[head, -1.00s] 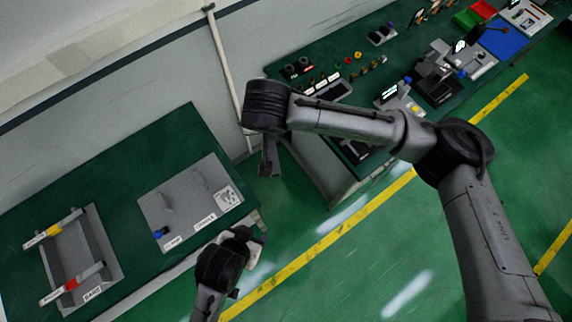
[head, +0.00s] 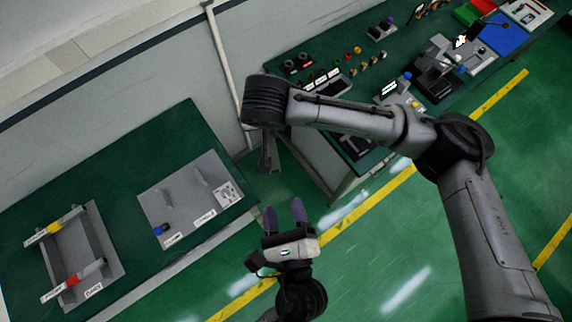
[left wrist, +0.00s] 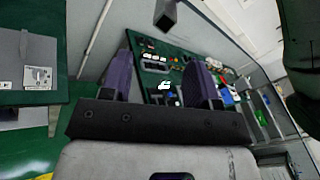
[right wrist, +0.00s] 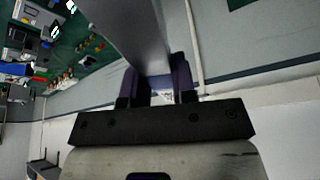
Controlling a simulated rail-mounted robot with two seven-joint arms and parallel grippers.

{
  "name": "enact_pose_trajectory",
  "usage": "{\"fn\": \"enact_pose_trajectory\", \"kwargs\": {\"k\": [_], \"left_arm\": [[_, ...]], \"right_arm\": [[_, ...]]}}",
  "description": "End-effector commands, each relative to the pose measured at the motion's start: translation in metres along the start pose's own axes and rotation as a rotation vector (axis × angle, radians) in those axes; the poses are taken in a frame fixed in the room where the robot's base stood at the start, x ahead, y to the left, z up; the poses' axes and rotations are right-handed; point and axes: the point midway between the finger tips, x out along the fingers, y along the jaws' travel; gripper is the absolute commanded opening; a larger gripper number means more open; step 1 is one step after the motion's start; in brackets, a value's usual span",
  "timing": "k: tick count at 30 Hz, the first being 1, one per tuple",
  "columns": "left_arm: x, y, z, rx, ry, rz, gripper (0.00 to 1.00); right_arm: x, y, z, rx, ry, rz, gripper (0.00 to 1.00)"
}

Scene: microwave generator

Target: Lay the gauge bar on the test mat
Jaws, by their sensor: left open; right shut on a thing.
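My left gripper (head: 285,214) is open and empty, with its purple fingers pointing up the picture above the green floor between the two benches. Its spread fingers also show in the left wrist view (left wrist: 163,78). My right gripper (right wrist: 158,82) is shut on a long flat grey bar, the gauge bar (right wrist: 135,30), which reaches away past the fingertips in the right wrist view. In the head view the right gripper is mostly hidden beneath its dark wrist. A flat blue rectangle (head: 500,39), which looks like the test mat, lies on the far bench at upper right.
Red and green trays (head: 474,14), a microscope-like instrument (head: 438,70) and small parts crowd the far bench (head: 285,92). The left bench (head: 120,160) bears a grey plate (head: 190,200) and a frame with yellow and red-marked bars (head: 85,262). Open floor lies between the benches.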

Motion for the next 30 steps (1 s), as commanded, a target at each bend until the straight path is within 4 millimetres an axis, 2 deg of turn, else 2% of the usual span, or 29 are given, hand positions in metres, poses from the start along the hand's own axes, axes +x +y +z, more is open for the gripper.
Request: {"fn": "enact_pose_trajectory", "kwargs": {"k": [3, 9, 17, 30], "left_arm": [[0.000, -0.004, 0.004, 0.185, -0.026, -0.025, 0.55], [0.000, -0.007, 0.004, 0.393, -0.034, -0.042, 0.55], [0.008, -0.008, 0.005, 0.492, -0.038, -0.040, 0.55], [0.076, -0.011, 0.007, 0.494, -0.039, -0.039, 0.55]], "right_arm": [[0.000, 0.000, 0.000, 0.000, 0.001, 0.000, 0.00], [0.000, 0.000, 0.000, 0.000, 0.001, 0.000, 0.00], [0.000, 0.000, 0.000, 0.000, 0.001, 0.000, 0.00], [0.000, 0.000, 0.000, 0.000, 0.001, 0.000, 0.00]]}}
